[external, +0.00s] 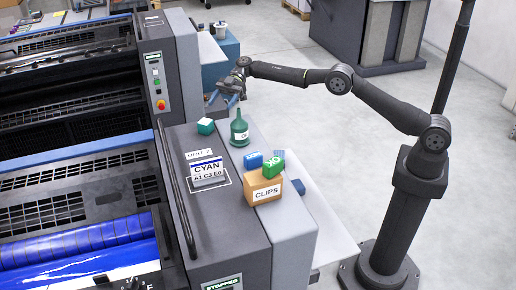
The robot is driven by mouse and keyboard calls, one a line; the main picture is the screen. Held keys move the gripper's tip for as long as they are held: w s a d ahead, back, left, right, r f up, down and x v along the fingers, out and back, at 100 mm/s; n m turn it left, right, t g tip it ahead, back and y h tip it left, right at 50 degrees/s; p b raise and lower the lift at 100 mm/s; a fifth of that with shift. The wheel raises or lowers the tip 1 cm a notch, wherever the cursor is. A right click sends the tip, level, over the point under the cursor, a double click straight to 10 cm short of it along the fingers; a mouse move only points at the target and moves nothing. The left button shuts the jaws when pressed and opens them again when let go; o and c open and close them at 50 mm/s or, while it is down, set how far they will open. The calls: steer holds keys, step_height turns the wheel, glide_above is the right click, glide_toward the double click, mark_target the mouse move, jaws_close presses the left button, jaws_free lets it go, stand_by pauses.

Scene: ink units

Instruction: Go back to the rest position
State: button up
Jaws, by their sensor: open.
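My gripper (228,99) has blue fingers and hangs at the end of my outstretched arm, at the far end of the grey press unit's top. It is open and I see nothing between its fingers. A white block labelled CYAN (208,172) sits inside a white outline on the unit top.
A press tower (168,70) rises behind. Grey floor (320,130) is clear beneath my arm.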

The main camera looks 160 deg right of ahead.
mark_target(209, 122)
steer(key=shift+s+r, duration=0.2)
steer(key=shift+s, duration=0.45)
steer(key=x, duration=1.2)
steer(key=shift+f, duration=0.1)
step_height(209, 122, up, 2)
steer(key=shift+r, duration=0.75)
